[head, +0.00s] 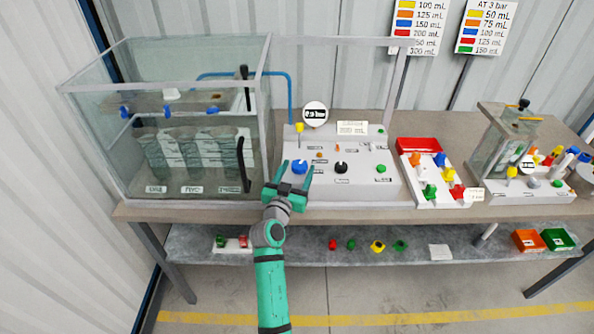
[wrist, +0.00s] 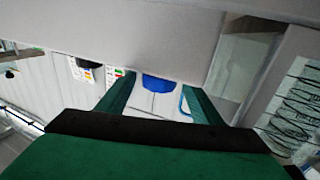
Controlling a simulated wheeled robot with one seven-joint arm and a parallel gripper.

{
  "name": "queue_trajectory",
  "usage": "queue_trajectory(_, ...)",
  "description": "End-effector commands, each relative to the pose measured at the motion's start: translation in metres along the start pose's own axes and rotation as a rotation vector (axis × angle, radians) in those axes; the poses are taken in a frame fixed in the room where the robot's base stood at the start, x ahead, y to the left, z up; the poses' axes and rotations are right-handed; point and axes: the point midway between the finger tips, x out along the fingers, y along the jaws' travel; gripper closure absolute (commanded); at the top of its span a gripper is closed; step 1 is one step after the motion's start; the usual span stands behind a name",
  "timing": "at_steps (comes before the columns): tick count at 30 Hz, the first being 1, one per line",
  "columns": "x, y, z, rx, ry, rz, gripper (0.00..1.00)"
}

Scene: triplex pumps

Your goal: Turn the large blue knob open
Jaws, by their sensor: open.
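The large blue knob (head: 299,167) sits on the front left of the white control panel (head: 370,187). In the head view my gripper (head: 292,170) is at the panel's front, with one finger on each side of the knob. In the wrist view the blue knob (wrist: 159,83) shows between and beyond the two open green fingertips (wrist: 158,85). I see no clear contact between the fingers and the knob. The gripper is open and holds nothing.
A black knob (head: 341,167) stands right of the blue one. The glass tank (head: 165,177) stands close on the left, with a black handle near its right edge. A white tray with coloured valves (head: 437,189) is to the right. The lower shelf (head: 300,250) runs below.

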Motion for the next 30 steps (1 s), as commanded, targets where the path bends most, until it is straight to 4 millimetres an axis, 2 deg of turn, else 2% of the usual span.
queue_trajectory(5,-0.017,0.000,0.001,-0.001,-0.001,-0.001,0.40)
queue_trajectory(12,-0.063,-0.001,0.002,-0.001,-0.001,-0.003,0.40)
queue_trajectory(18,-0.093,-0.001,0.001,-0.001,-0.001,-0.002,0.40)
queue_trajectory(24,-0.107,-0.001,0.001,-0.001,-0.001,-0.002,0.40)
queue_trajectory(30,-0.108,-0.001,0.001,0.000,-0.001,-0.001,0.40)
